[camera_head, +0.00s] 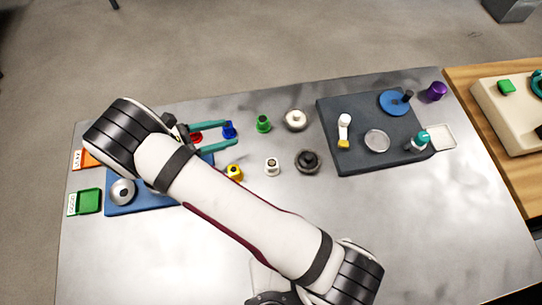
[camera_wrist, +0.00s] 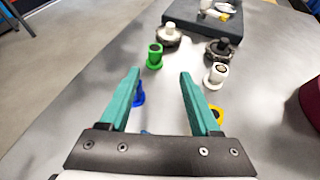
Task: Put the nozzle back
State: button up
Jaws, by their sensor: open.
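Several small flanged nozzle-like pieces stand on the metal table; I cannot tell which is the task's nozzle. They are green (camera_head: 263,124), white (camera_head: 272,167), yellow (camera_head: 235,172), blue (camera_head: 229,130) and red (camera_head: 196,138). My gripper (camera_head: 232,133) has teal fingers and is open, with nothing held. In the wrist view, the gripper (camera_wrist: 161,73) has the blue piece (camera_wrist: 139,96) partly hidden behind its left finger. The green piece (camera_wrist: 155,56) and white piece (camera_wrist: 215,75) stand ahead. The yellow piece (camera_wrist: 216,114) is beside the right finger.
A pale-topped round brush (camera_head: 297,119) and a dark one (camera_head: 307,161) stand mid-table. A dark grey mat (camera_head: 375,157) holds a blue disc, a dish and small parts. A blue tray (camera_head: 150,206) lies partly under my arm, near a green bin (camera_head: 86,202). The front right is clear.

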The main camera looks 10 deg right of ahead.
jog(key=s+d+r+m+g+y, duration=0.5)
jog(key=s+d+r+m+g, duration=0.25)
jog(key=d+r+m, duration=0.4)
jog(key=s+r+m+t+y, duration=0.2)
jog(key=s+r+m+y, duration=0.2)
jog(key=s+m+y, duration=0.5)
jog(key=s+m, duration=0.6)
jog(key=shift+s+a+m+t, duration=0.2)
jog(key=shift+s+m+t, duration=0.05)
jog(key=shift+m+t, duration=0.1)
jog(key=shift+r, duration=0.1)
